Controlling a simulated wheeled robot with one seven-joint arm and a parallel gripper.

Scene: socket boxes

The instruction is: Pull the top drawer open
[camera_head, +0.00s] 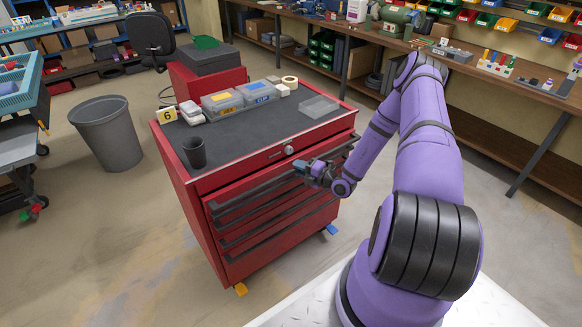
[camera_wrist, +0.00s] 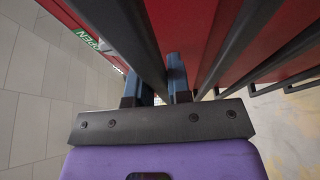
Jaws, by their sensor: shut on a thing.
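The red tool cabinet (camera_head: 215,262) stands in the middle of the head view, with several drawers that have long dark handles. The top drawer's handle (camera_head: 245,188) runs along the upper front, below the lock. My gripper (camera_head: 302,168) is at the right part of this handle. In the wrist view my gripper (camera_wrist: 157,82) has one finger on each side of a dark handle bar (camera_wrist: 135,40) and is shut on it. The head view does not clearly show whether the top drawer stands out from the cabinet front. My wrist partly hides the drawer fronts.
A grey bin (camera_head: 108,135) stands to the left. A workbench (camera_head: 480,70) runs behind. The floor before the cabinet is clear.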

